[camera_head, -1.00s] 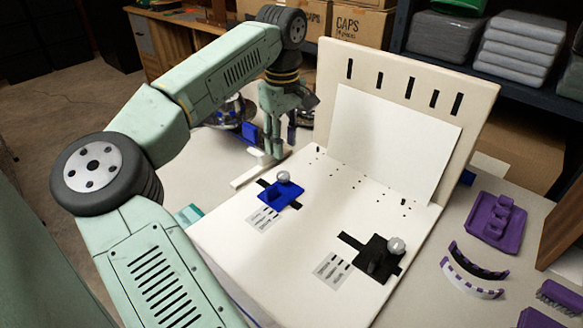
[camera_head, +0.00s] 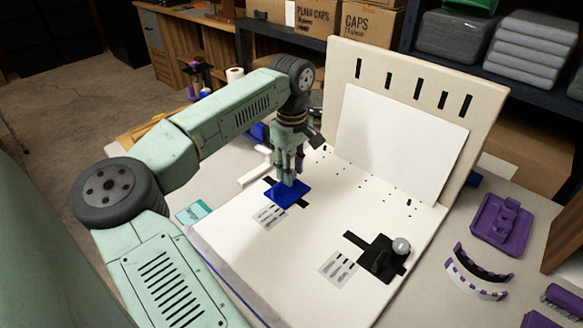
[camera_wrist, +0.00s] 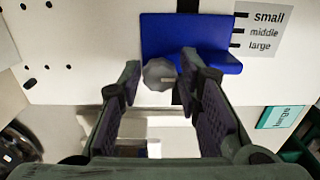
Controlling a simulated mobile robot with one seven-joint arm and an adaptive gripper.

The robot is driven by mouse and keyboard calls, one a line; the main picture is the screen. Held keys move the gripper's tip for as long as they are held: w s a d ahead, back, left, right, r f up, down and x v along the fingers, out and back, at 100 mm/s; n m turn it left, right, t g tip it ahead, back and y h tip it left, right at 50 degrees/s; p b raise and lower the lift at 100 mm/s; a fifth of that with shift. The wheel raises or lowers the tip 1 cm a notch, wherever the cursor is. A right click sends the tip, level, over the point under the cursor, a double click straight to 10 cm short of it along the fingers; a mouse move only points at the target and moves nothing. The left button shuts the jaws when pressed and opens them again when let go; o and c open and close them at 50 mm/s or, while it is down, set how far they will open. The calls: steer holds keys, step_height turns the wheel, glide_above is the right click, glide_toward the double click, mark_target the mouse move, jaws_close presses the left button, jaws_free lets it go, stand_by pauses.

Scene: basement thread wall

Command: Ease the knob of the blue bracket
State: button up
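The blue bracket (camera_head: 295,196) lies on the white board, over a black slot strip. It also shows in the wrist view (camera_wrist: 212,35). Its grey faceted knob (camera_wrist: 160,73) lies between my fingertips in the wrist view; in the head view my fingers hide it. My gripper (camera_head: 288,176) points down over the bracket. In the wrist view my gripper (camera_wrist: 161,70) is open, with one finger on each side of the knob. A small gap shows beside the knob; contact is not clear.
A black bracket (camera_head: 378,258) with a grey knob (camera_head: 401,246) sits on the board to the right. A printed label (camera_head: 270,216) lies beside the blue bracket. An upright slotted panel (camera_head: 345,75) stands behind. Purple parts (camera_head: 500,222) lie at the right.

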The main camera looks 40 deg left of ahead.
jaws_close()
stand_by(0.3)
steer(key=n+b, duration=0.1)
steer(key=n, duration=0.3)
steer(key=shift+w, duration=0.1)
steer(key=n+b, duration=0.1)
steer(key=n, duration=0.3)
steer(key=shift+w+a+n, duration=0.1)
steer(key=shift+n, duration=0.2)
steer(key=n+b, duration=0.1)
steer(key=n, duration=0.3)
steer(key=shift+a, duration=0.1)
steer(key=shift+n, duration=2.1)
